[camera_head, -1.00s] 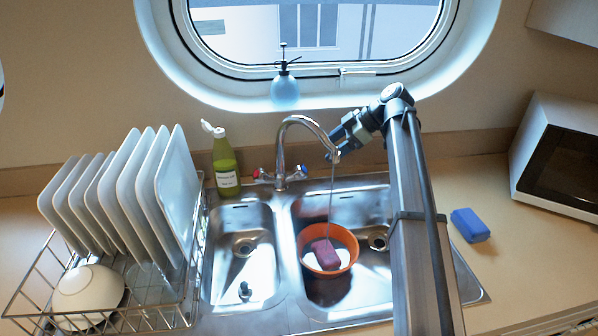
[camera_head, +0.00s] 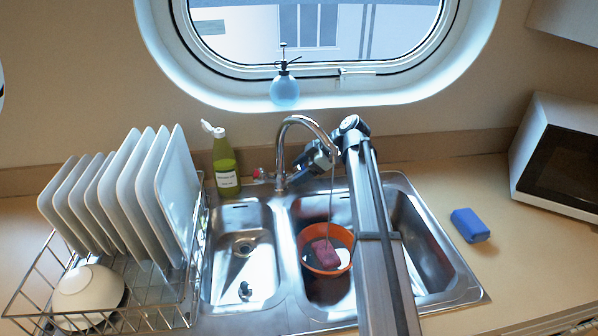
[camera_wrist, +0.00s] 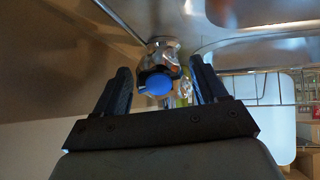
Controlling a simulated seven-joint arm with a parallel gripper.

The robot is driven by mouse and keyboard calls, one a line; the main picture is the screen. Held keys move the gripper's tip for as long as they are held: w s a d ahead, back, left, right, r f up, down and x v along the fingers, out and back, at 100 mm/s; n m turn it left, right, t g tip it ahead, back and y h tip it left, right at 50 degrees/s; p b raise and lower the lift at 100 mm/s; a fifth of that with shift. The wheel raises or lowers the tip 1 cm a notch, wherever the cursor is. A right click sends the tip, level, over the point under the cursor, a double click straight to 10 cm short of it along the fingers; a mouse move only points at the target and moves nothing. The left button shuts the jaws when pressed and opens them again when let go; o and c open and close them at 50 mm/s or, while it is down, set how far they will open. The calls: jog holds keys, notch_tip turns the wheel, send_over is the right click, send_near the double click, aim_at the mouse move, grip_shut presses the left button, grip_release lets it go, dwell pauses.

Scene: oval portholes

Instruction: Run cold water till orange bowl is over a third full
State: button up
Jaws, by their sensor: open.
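The orange bowl (camera_head: 349,262) stands in the right sink basin under the spout of the tap (camera_head: 283,150). A thin stream of water (camera_head: 331,205) falls from the spout into it. A dark red block (camera_head: 325,253) and something white are in the bowl; the water level is hard to make out. The tap's red knob (camera_head: 259,173) shows on its left. The blue knob (camera_wrist: 157,85) shows in the wrist view between the fingers of my open gripper (camera_wrist: 158,88), but is hidden in the head view. My gripper (camera_head: 295,178) is beside the tap; contact with the knob cannot be told.
A green bottle (camera_head: 225,165) stands left of the tap. A dish rack (camera_head: 150,312) with plates and a white bowl (camera_head: 88,290) is at the left. A blue sponge (camera_head: 470,225) lies on the counter at the right. The left basin (camera_head: 225,275) holds no dishes.

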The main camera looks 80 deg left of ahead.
jog(key=shift+s+f, duration=0.25)
jog(key=c, duration=1)
jog(key=shift+o, duration=0.2)
jog(key=shift+a+m, duration=0.1)
jog(key=shift+m, duration=1.2)
jog(key=o, duration=1)
jog(key=shift+c, duration=0.2)
jog(key=shift+w, duration=0.1)
jog(key=v, duration=1.3)
jog(key=shift+w+r, duration=0.3)
